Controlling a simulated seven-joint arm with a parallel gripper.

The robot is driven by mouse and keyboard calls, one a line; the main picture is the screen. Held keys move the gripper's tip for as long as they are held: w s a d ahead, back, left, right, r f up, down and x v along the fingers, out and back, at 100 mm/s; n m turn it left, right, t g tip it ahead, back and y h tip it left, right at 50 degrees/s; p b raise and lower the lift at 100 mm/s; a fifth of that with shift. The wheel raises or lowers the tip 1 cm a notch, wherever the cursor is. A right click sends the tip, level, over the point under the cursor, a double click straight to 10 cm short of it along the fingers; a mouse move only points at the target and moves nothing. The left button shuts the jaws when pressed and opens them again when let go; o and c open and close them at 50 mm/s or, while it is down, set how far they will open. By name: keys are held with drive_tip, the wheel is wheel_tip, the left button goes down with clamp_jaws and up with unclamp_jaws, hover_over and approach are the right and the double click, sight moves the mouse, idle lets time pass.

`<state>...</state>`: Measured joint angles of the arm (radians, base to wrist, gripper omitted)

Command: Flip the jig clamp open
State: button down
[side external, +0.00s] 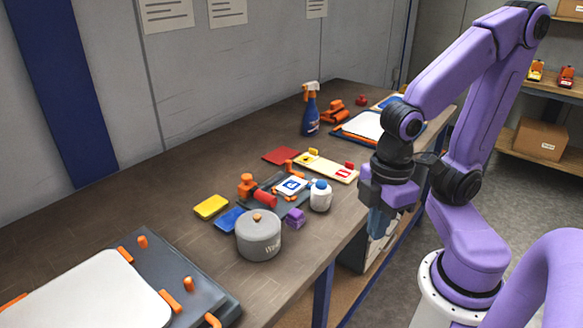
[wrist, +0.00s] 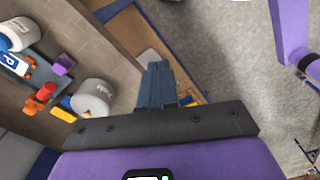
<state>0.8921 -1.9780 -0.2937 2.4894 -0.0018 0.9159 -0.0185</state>
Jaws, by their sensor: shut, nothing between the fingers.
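The small dark jig (side external: 283,206) lies on the bench with a white and blue sign plate (side external: 291,186) on it. Its clamp appears to be the orange block (side external: 247,186) with a red handle (side external: 265,199) lying low across the jig; the exact latch state is hard to tell. In the wrist view, the red handle (wrist: 45,92) and sign plate (wrist: 14,63) show at the left edge. My gripper (side external: 377,228) points down beside the bench's front edge, right of the jig and well apart from it. Its fingers (wrist: 158,70) are together and empty.
Yellow (side external: 211,207) and blue pads lie left. A spray bottle (side external: 310,112) stands behind. A large jig (side external: 205,285) fills the near left.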

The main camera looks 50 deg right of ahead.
drive_tip(key=w+r+n+h, duration=0.2)
drive_tip(key=w+n, duration=0.2)
drive_tip(key=w, duration=2)
drive_tip(key=w+d+f+n+h, duration=0.1)
drive_tip(key=w+d+f+n, duration=0.2)
drive_tip(key=w+d, duration=1.3)
drive_tip(key=shift+f+h, duration=0.25)
drive_tip(key=shift+h, duration=0.05)
drive_tip(key=shift+f, duration=0.1)
